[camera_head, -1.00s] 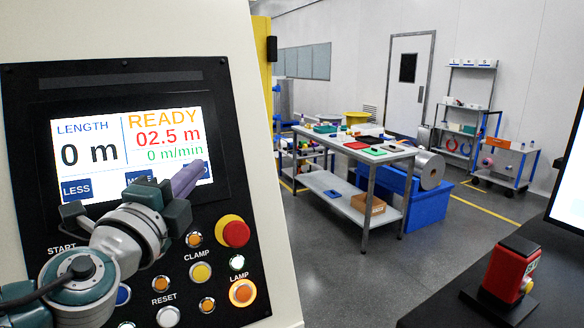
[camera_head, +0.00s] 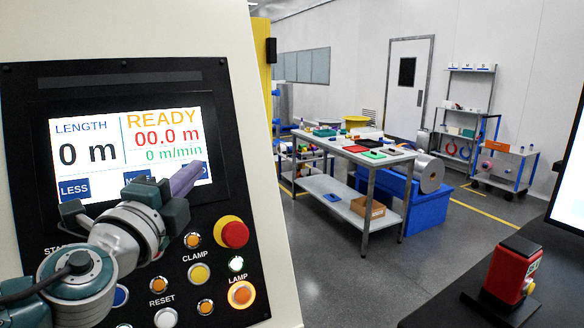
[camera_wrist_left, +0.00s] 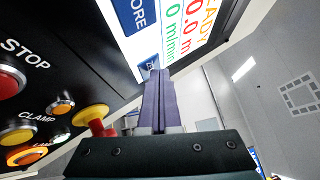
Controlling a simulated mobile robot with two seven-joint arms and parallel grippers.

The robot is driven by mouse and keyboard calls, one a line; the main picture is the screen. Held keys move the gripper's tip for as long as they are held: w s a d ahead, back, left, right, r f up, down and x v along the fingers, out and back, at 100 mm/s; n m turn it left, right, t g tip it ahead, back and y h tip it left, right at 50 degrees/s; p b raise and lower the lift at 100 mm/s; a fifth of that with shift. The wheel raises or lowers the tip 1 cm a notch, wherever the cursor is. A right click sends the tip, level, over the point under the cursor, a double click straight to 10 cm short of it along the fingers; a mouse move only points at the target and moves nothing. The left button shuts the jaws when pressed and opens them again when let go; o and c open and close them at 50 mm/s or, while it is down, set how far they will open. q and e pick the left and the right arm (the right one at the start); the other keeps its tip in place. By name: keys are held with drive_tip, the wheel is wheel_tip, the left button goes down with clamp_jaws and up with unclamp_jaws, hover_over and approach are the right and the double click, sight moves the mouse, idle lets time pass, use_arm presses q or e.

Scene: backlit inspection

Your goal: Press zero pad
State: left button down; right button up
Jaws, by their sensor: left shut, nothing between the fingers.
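The zero pad (camera_head: 205,172) is the rightmost blue pad along the bottom of the lit screen (camera_head: 95,125); my fingers hide most of it. A blue pad also shows just past the fingertips in the left wrist view (camera_wrist_left: 149,66). The screen reads READY, 00.0 m in red and LENGTH 0 m. My left gripper (camera_head: 188,176) is shut and empty, its purple fingers pointing at the pad. It also shows in the left wrist view (camera_wrist_left: 158,82). I cannot tell whether the tips touch the screen. My right gripper is not in view.
The LESS pad (camera_head: 75,189) and the partly hidden MORE pad (camera_wrist_left: 138,15) share the screen. Below are a red mushroom button (camera_head: 234,234), a yellow clamp button (camera_head: 199,273) and an orange lamp button (camera_head: 241,294). A work table (camera_head: 368,165) stands behind, right.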

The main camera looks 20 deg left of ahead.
use_arm(q)
drive_tip(key=shift+s+d+r+p, duration=0.3)
drive_tip(key=shift+s+d+p, duration=0.1)
drive_tip(key=shift+s+d, duration=0.15)
drive_tip(key=shift+s+d+r+p, duration=0.55)
drive_tip(key=shift+s+d, duration=0.2)
drive_tip(key=shift+d, duration=0.15)
drive_tip(key=shift+s+d+r+p, duration=0.4)
drive_tip(key=shift+s+d+p, duration=0.3)
drive_tip(key=shift+d, duration=0.15)
